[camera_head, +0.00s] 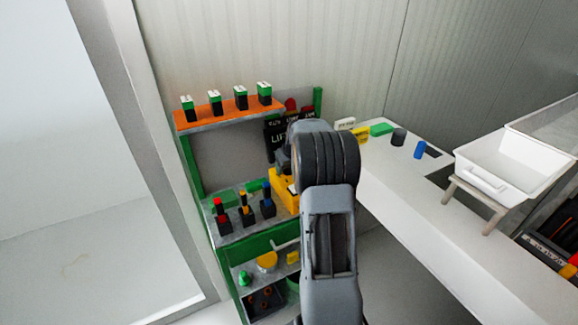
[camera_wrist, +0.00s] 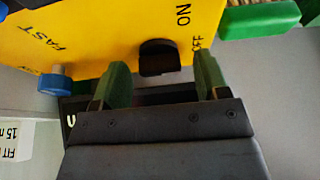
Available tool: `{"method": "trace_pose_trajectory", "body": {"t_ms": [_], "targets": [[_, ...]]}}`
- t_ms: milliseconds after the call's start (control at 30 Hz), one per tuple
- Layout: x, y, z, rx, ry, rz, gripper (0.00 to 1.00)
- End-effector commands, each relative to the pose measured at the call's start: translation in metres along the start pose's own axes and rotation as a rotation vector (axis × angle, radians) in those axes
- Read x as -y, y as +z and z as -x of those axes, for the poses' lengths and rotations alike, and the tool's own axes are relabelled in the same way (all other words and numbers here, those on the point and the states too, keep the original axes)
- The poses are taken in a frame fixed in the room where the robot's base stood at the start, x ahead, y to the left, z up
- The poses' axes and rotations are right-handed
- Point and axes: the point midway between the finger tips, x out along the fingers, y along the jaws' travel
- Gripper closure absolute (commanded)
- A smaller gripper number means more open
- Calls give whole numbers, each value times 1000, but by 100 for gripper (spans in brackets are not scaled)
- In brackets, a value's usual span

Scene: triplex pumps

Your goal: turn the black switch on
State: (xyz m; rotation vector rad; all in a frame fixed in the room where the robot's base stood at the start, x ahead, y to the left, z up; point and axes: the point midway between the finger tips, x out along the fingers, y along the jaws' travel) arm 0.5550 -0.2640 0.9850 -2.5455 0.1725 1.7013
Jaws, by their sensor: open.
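The black switch (camera_wrist: 158,58) sits on a yellow panel (camera_wrist: 120,25) in the wrist view, with the words ON and OFF printed to its right. A blue knob (camera_wrist: 55,82) is on the same panel at the left, near the word FAST. My gripper (camera_wrist: 160,72) is open, its two green fingertips on either side of the switch and a little apart from it. Whether a fingertip touches the panel I cannot tell. In the head view the yellow box (camera_head: 284,188) is partly hidden behind my arm, and the switch and fingertips do not show.
A green workbench (camera_head: 235,240) holds several black-based tools. An orange shelf (camera_head: 225,112) above carries several green-and-black items. A white counter (camera_head: 440,225) to the right holds a green block, a dark cylinder, a blue cylinder (camera_head: 419,150) and a white tub (camera_head: 510,170).

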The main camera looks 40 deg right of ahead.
Motion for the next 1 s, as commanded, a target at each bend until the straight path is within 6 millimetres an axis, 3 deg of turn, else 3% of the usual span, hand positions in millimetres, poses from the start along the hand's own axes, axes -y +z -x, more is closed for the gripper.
{"method": "trace_pose_trajectory", "body": {"t_ms": [167, 667, 1000], "targets": [[0, 0, 0, 0, 0, 0, 33], [0, 0, 0, 0, 0, 0, 81], [-2, 0, -2, -2, -23, 60, 81]]}}
